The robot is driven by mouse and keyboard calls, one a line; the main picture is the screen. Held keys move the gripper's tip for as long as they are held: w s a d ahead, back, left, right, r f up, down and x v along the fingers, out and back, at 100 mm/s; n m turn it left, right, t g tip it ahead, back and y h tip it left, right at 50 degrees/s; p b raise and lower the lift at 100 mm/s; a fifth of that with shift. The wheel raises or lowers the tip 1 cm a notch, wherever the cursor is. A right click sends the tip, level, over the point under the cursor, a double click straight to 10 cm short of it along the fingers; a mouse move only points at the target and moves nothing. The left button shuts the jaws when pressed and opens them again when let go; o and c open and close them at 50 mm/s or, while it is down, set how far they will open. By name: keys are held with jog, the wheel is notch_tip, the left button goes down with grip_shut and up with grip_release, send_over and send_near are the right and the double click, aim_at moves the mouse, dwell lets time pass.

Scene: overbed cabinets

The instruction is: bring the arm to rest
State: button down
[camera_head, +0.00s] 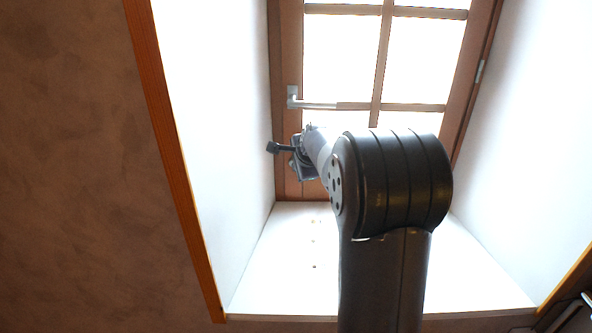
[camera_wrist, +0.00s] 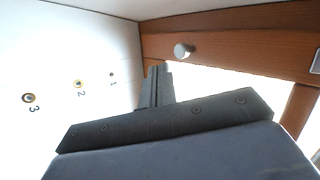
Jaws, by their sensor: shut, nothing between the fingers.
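My gripper (camera_head: 272,147) is raised in front of the window, pointing left in the head view, with my dark arm link standing large in front of it. In the wrist view my gripper's fingers (camera_wrist: 158,86) are together at the middle, with nothing between them. The gripper is apart from the window frame and the recess walls as far as I can tell.
A wooden-framed window (camera_head: 378,60) with a metal handle (camera_head: 312,103) stands behind my arm. White recess walls flank it, above a white sill (camera_head: 280,270). The wrist view shows a round knob (camera_wrist: 183,50) and small fittings numbered 1, 2 and 3 (camera_wrist: 79,84).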

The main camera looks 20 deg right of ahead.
jog(key=shift+a+b+v, duration=0.2)
jog(key=shift+a+v, duration=0.05)
jog(key=shift+v, duration=1.25)
jog(key=shift+a+b+v, duration=0.2)
jog(key=shift+v, duration=1.25)
jog(key=shift+w+f, duration=0.1)
jog(key=shift+f, duration=0.1)
jog(key=w+d+f+p, duration=0.2)
jog(key=w+f, duration=0.5)
jog(key=w, duration=0.3)
jog(key=shift+d, duration=0.4)
jog(key=shift+s, duration=0.1)
